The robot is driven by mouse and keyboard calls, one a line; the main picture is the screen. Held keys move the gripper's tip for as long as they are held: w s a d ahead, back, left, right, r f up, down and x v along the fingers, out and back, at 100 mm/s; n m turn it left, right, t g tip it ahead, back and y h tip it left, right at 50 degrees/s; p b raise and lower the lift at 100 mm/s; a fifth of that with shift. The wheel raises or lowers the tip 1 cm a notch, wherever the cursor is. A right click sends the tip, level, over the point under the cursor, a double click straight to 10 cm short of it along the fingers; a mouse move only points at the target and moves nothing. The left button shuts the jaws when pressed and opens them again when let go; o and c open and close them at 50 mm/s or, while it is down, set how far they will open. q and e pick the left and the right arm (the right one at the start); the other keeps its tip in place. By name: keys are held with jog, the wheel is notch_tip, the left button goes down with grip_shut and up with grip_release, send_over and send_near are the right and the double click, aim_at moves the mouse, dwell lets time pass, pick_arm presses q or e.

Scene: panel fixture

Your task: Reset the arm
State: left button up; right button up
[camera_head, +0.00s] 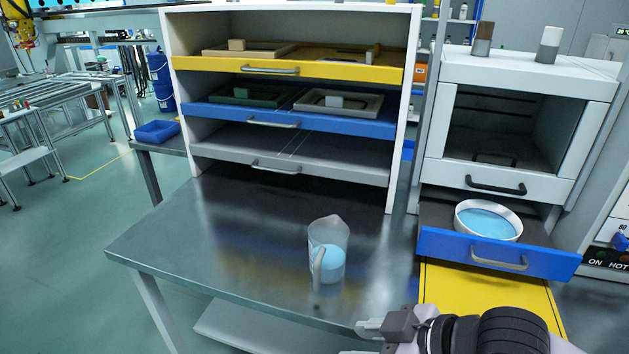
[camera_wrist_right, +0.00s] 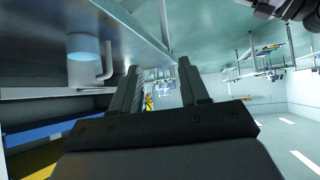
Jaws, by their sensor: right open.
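My right gripper (camera_head: 362,338) is at the bottom of the head view, by the front edge of the metal table (camera_head: 190,245). In the right wrist view (camera_wrist_right: 158,68) its two fingers are spread apart with nothing between them. A clear beaker (camera_head: 327,250) with a handle and blue liquid stands upright on the table, beyond the gripper and apart from it. The beaker also shows at the upper left of the right wrist view (camera_wrist_right: 84,62), beside the fingers. My left gripper is in neither view.
A shelf unit with yellow (camera_head: 290,69), blue (camera_head: 290,120) and grey (camera_head: 290,162) drawers stands at the table's back. At right, a white cabinet (camera_head: 520,75) stands above an open blue drawer (camera_head: 450,248) holding a white dish (camera_head: 488,220) of blue liquid. The table's left part is clear.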

jog(key=w+d+f+m+t, duration=0.35)
jog(key=f+m, duration=0.25)
jog(key=f, duration=0.3)
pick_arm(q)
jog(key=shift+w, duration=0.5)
pick_arm(e)
jog(key=s+d+f+m+h, duration=0.1)
jog(key=s+d+f+h, duration=0.2)
jog(key=s+d+f, duration=0.2)
jog(key=s+d+f+m+t+h, duration=0.1)
jog(key=s+d+f+m+h, duration=0.1)
jog(key=f, duration=0.6)
jog(key=s+d+h, duration=0.1)
jog(key=s+d, duration=0.1)
jog(key=d, duration=0.1)
jog(key=shift+s+f, duration=0.2)
jog(key=shift+s, duration=0.15)
jog(key=shift+t, duration=0.25)
